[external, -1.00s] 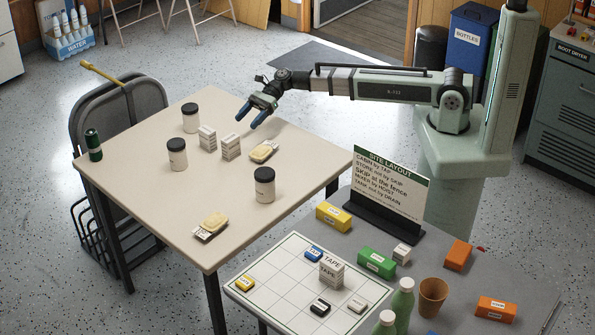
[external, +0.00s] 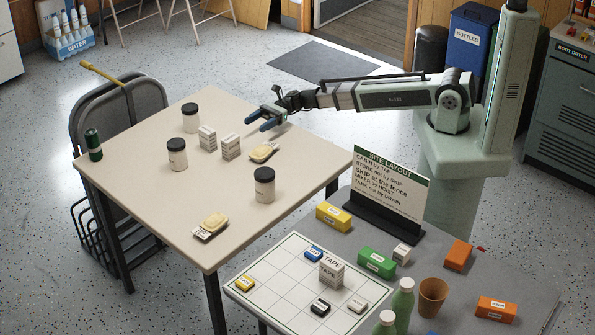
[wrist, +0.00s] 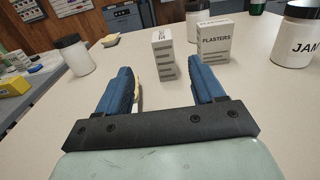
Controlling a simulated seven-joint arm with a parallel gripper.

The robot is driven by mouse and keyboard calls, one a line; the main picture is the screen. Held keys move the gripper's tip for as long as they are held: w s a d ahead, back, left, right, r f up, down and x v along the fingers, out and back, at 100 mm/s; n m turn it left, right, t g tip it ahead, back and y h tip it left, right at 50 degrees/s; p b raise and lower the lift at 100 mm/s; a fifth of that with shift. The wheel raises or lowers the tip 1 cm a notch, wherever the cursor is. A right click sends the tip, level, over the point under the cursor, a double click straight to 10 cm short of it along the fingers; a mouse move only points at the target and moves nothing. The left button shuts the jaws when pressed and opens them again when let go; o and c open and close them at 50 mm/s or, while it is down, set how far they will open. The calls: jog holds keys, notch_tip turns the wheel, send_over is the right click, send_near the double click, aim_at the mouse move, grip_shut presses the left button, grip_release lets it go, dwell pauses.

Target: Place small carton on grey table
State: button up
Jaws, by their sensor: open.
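Two small white cartons stand upright side by side on the beige table (external: 235,210). The nearer one (external: 231,147) also shows in the wrist view (wrist: 163,57), ahead between my fingers. The other (external: 207,138) reads PLASTERS in the wrist view (wrist: 216,45). My gripper (external: 258,123) is open and empty above the beige table, to the right of both cartons and apart from them. The grey table (external: 465,280) is at the lower right. It bears a TAPE carton (external: 331,271) on a white grid board (external: 285,262), and a smaller white carton (external: 402,252).
A SITE LAYOUT sign (external: 388,188) rises at the grey table's back edge. Coloured boxes, green bottles (external: 402,300) and a brown cup (external: 432,296) crowd that table.

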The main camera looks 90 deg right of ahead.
send_near(224, 144)
jog(key=shift+w+a+r, duration=0.3)
jog(key=shift+w+a, duration=0.3)
jog(key=shift+a, duration=0.1)
jog(key=shift+f+x, duration=0.1)
jog(key=shift+x, duration=1.2)
jog(key=shift+f+x, duration=0.15)
jog(key=shift+x, duration=1.15)
jog(key=shift+d, duration=0.1)
jog(key=shift+c, duration=0.5)
jog(key=c, duration=1)
notch_tip(224, 144, up, 9)
jog(key=shift+f, duration=0.1)
jog(key=shift+s+r, duration=0.1)
jog(key=shift+r, duration=0.45)
jog(key=s+f, duration=0.1)
jog(key=s, duration=0.4)
jog(key=s+a+f+n+g+y, duration=0.1)
jog(key=s+f, duration=0.1)
jog(key=s, duration=0.4)
jog(key=s+a+f+g, duration=0.1)
jog(key=s, duration=0.4)
jog(key=shift+s+f+n+y, duration=0.3)
jog(key=shift+n+y, duration=0.1)
